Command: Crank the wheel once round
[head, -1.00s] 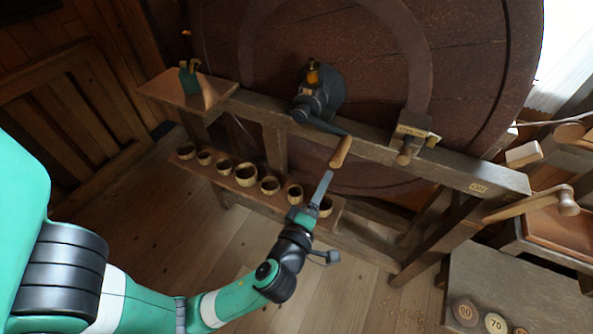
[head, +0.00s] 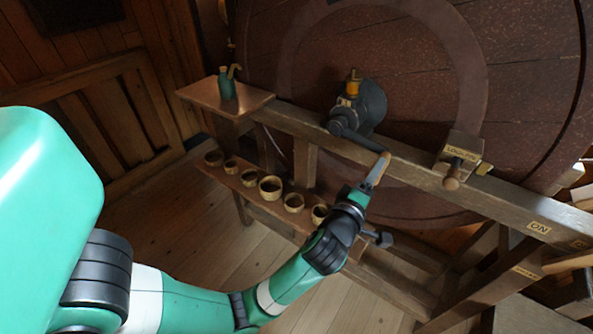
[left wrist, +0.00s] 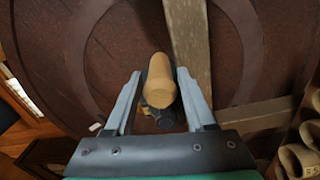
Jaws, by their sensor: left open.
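The large dark reddish-brown wheel (head: 420,110) stands behind a wooden frame, with a dark metal hub (head: 368,103) and a crank arm reaching down and right to a wooden handle (head: 384,162). My left gripper (head: 374,172) is at that handle. In the left wrist view the tan handle (left wrist: 160,85) lies between the two open fingers of my left gripper (left wrist: 160,88), with gaps on both sides. The wheel (left wrist: 60,60) fills the background there. My right gripper is not in view.
A wooden block with a peg (head: 458,156) is on the beam (head: 500,203) right of the hub. Several small wooden cups (head: 271,188) line a lower shelf. A green bottle (head: 226,84) stands on a small wooden platform (head: 255,100) at left. Open floor lies at lower left.

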